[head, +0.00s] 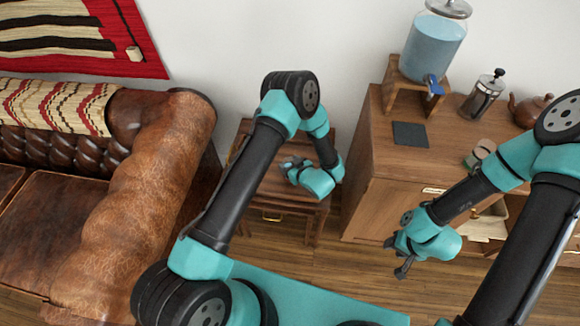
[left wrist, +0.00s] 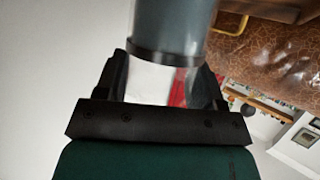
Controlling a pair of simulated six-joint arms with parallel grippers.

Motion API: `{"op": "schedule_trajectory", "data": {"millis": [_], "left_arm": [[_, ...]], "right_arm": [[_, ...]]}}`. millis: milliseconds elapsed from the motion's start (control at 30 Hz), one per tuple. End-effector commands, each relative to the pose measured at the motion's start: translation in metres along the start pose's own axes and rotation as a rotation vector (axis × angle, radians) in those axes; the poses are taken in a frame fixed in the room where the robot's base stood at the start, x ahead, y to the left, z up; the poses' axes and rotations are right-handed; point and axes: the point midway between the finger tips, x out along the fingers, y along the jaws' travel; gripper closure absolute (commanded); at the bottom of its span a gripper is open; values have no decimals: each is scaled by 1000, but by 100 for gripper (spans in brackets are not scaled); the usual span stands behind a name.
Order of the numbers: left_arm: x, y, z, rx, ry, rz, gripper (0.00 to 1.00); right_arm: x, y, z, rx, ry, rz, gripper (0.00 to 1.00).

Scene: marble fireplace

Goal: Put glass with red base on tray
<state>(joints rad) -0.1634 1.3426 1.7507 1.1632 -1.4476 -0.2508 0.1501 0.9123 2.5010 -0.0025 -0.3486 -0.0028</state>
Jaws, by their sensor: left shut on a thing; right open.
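My left gripper (head: 289,163) is over the small wooden side table between the sofa and the cabinet. In the left wrist view its fingers (left wrist: 163,84) are shut on a cylinder (left wrist: 172,28), grey above a dark band and clear or pale below. A red patch shows between the fingers. I cannot tell whether it is the glass's base or something seen through it. The held thing is mostly hidden in the head view. My right gripper (head: 396,258) is open and empty in front of the cabinet. No tray can be made out clearly.
The wooden side table (head: 258,205) stands under my left arm. On the cabinet (head: 380,160) are a dark flat square (head: 410,134), a water dispenser (head: 431,48) on a stand, a French press (head: 483,97) and a teapot (head: 531,110). A leather sofa (head: 140,215) is at left.

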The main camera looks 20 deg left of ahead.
Motion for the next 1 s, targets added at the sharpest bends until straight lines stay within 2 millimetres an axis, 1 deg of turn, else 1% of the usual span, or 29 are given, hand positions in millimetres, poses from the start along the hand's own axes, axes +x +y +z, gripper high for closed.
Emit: {"op": "schedule_trajectory", "data": {"millis": [33, 167, 567, 600, 833, 1000], "left_arm": [[3, 0, 7, -1, 1, -1, 96], [7, 0, 15, -3, 2, -1, 96], [8, 0, 18, -3, 2, -1, 96], [8, 0, 18, -3, 1, -1, 34], [8, 0, 18, -3, 1, -1, 12], [8, 0, 18, -3, 1, -1, 12]], "right_arm": [[0, 0, 0, 0, 0, 0, 57], [0, 0, 0, 0, 0, 0, 57], [0, 0, 0, 0, 0, 0, 57], [0, 0, 0, 0, 0, 0, 57], [0, 0, 0, 0, 0, 0, 57], [0, 0, 0, 0, 0, 0, 57]]}}
